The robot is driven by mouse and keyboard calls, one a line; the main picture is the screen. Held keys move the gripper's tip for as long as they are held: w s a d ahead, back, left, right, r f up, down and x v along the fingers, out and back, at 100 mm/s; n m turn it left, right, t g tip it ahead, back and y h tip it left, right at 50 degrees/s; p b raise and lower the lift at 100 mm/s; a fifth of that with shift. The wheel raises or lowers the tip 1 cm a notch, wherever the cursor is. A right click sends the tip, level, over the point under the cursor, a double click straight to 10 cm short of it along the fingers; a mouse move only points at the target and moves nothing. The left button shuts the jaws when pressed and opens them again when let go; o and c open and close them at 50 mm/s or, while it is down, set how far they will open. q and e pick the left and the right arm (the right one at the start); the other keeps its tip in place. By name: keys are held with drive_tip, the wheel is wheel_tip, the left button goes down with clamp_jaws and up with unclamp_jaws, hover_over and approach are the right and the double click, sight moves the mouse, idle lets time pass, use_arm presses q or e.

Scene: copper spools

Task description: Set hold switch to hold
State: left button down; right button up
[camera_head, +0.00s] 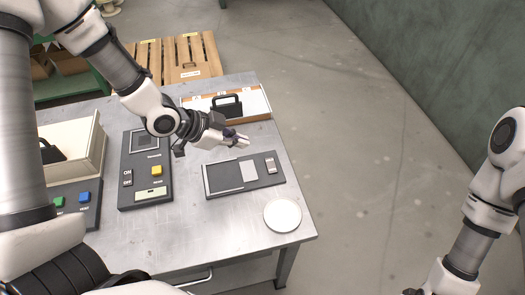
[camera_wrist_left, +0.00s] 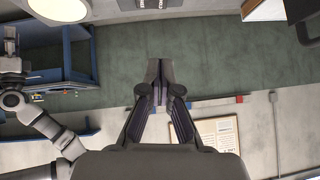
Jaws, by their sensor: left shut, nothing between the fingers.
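In the head view, a dark flat panel (camera_head: 225,189) lies on the right part of the metal table. It carries a light grey plate (camera_head: 249,171) and a small pale switch (camera_head: 270,165) near its right end. I cannot read the switch's label or position. Another dark panel (camera_head: 133,198) further left has a small switch (camera_head: 127,178) and a yellow button. My left gripper (camera_head: 243,141) is shut and empty above the table, behind the right panel and apart from it. Its closed fingers (camera_wrist_left: 160,72) show in the left wrist view. My right arm shows at lower right, without its gripper.
A shallow wooden-edged tray (camera_head: 257,117) with a black handled item (camera_head: 227,105) stands at the table's back. A white round plate (camera_head: 282,215) lies at the front right. A cream bin (camera_head: 76,141) and another button panel stand left. Pallets (camera_head: 180,58) lie behind.

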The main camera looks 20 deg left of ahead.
use_arm(q)
drive_tip(key=p, duration=0.2)
hover_over(274, 159)
drive_tip(key=s+a, duration=0.2)
drive_tip(key=s, duration=0.1)
drive_tip(key=f, duration=0.6)
drive_tip(key=shift+w+d+f, duration=0.2)
drive_tip(key=shift+w+f, duration=0.05)
drive_tip(key=shift+f, duration=0.15)
drive_tip(key=f, duration=0.2)
drive_tip(key=f+p, duration=0.1)
drive_tip(key=shift+w+a+f, duration=0.15)
drive_tip(key=shift+w+f, duration=0.1)
drive_tip(key=shift+f, duration=0.05)
drive_tip(key=shift+a+f, duration=0.1)
drive_tip(key=shift+f, duration=0.25)
